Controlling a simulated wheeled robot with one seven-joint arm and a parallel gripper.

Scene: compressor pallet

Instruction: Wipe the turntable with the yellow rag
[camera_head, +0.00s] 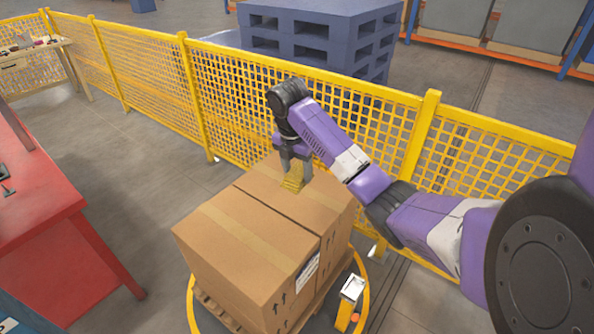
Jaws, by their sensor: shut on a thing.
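The yellow rag (293,180) is held in my gripper (293,165), which points down over the rear carton. The rag is at the top face of that carton or just above it; I cannot tell if it touches. The turntable (191,303) shows as a yellow-rimmed round platform on the floor. A pallet (212,309) loaded with large brown cartons (235,240) stands on it and hides most of its surface. My purple arm reaches in from the right.
A yellow mesh fence (330,110) runs behind the cartons, with blue stacked pallets (320,35) beyond. A red cabinet (70,255) stands at the left. A small control post (350,295) stands at the turntable's right edge. Floor between cabinet and cartons is clear.

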